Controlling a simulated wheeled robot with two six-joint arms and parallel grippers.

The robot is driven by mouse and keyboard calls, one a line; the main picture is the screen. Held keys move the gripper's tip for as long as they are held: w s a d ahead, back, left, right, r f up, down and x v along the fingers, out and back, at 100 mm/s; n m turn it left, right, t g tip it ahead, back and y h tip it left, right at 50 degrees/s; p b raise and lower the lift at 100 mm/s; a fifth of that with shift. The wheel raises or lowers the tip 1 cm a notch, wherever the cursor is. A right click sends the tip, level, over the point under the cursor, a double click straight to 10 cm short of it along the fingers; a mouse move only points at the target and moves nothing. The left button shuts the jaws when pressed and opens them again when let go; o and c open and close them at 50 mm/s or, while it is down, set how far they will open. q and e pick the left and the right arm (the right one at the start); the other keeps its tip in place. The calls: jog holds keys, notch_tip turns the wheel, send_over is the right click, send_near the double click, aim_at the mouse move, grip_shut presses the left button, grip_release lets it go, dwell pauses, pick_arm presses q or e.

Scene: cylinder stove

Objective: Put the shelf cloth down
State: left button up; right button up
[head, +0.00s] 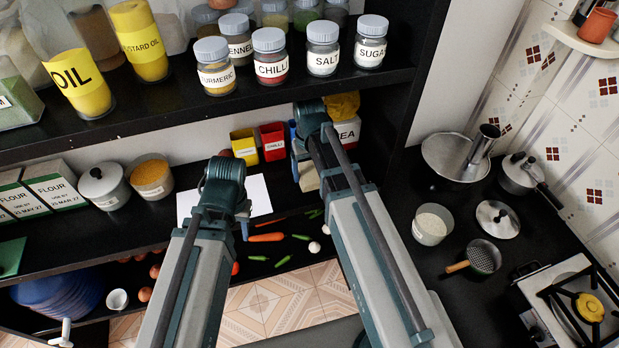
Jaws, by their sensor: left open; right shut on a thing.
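A crumpled yellow cloth (343,104) shows on the middle shelf level, just right of my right wrist and above a white and red box lettered "EA" (347,132). My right gripper (303,165) is at the shelf, mostly hidden by its own arm. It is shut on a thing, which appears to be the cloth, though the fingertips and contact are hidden. My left gripper (244,212) is open and empty, in front of a flat white sheet (263,193) on the shelf.
Labelled jars (270,57) and oil bottles (72,75) stand on the upper shelf (160,115). Yellow and red boxes (272,141) stand left of my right gripper. Vegetables (267,237) lie below. Pots and a stove (575,305) are at right.

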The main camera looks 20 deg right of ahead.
aim_at(309, 173)
jog(key=shift+f+b, duration=1.65)
jog(key=shift+f, duration=0.1)
jog(key=shift+f, duration=0.2)
jog(key=o, duration=1.2)
jog(key=shift+c, duration=0.2)
jog(key=shift+r, duration=0.1)
notch_tip(309, 173, up, 8)
jog(key=p, duration=0.7)
jog(key=shift+p, duration=0.35)
jog(key=s+a+n+h, duration=0.1)
jog(key=s+a+n, duration=0.2)
jog(key=s+a, duration=0.7)
jog(key=s, duration=0.4)
jog(key=shift+s+a, duration=0.15)
jog(key=shift+a, duration=0.15)
